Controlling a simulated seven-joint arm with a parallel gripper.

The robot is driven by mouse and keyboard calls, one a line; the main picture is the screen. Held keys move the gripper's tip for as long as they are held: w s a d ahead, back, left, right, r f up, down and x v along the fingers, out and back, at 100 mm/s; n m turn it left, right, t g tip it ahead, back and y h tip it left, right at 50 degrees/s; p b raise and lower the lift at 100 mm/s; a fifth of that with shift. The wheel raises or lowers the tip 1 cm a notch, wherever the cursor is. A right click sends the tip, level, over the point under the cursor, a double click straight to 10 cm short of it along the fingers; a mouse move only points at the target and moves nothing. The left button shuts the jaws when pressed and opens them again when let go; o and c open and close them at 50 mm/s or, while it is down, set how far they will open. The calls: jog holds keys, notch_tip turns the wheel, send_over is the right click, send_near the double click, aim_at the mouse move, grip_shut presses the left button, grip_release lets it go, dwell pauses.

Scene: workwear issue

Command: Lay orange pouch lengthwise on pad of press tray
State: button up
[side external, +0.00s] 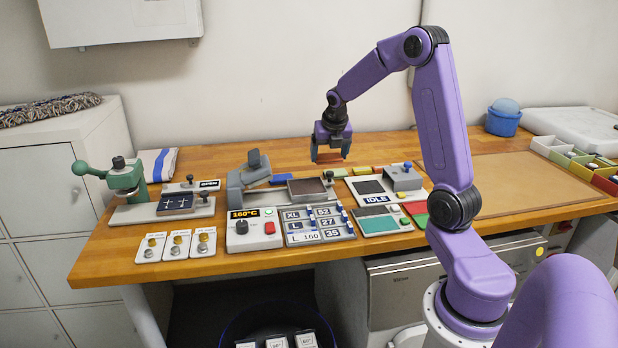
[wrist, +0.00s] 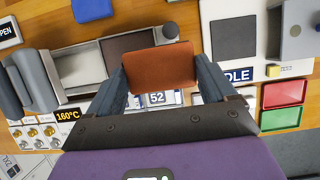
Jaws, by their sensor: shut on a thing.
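The orange pouch (wrist: 162,68) is held between the two fingers of my gripper (wrist: 160,78); it also shows as a small orange-brown piece below the gripper (side external: 331,146) in the side view. It hangs above the bench, clear of it. The press tray shows a dark brown pad (side external: 307,189) beside the grey press with its raised arm (side external: 254,160). In the wrist view the pad (wrist: 127,43) lies left of the pouch, which covers part of its right side. My gripper is shut on the pouch.
A white unit marked IDLE (side external: 375,199) with a dark plate stands right of the press. The 160°C control box (side external: 254,232) and a size-label board (side external: 320,225) are in front. A green-handled press (side external: 125,178) is at left. A blue piece (wrist: 93,9) lies behind the tray.

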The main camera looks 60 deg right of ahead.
jog(key=w+d+f, duration=0.2)
jog(key=w, duration=0.1)
jog(key=w+d+f, duration=0.2)
jog(key=w+f, duration=0.1)
jog(key=w, duration=0.1)
jog(key=w+d+f, duration=0.2)
jog(key=w+f, duration=0.1)
jog(key=shift+w+d+f, duration=0.15)
jog(key=shift+w, duration=0.1)
jog(key=shift+w+d+f, duration=0.2)
jog(key=shift+w+f, duration=0.1)
jog(key=shift+f, duration=0.15)
jog(key=shift+s+a+x, duration=0.1)
jog(key=shift+a+x, duration=0.05)
jog(key=shift+x, duration=0.65)
jog(key=shift+s+a+x, duration=0.15)
jog(key=shift+x, duration=0.6)
jog(key=shift+f, duration=0.25)
jog(key=o, duration=0.9)
jog(key=shift+c, duration=0.2)
jog(key=shift+f, duration=0.1)
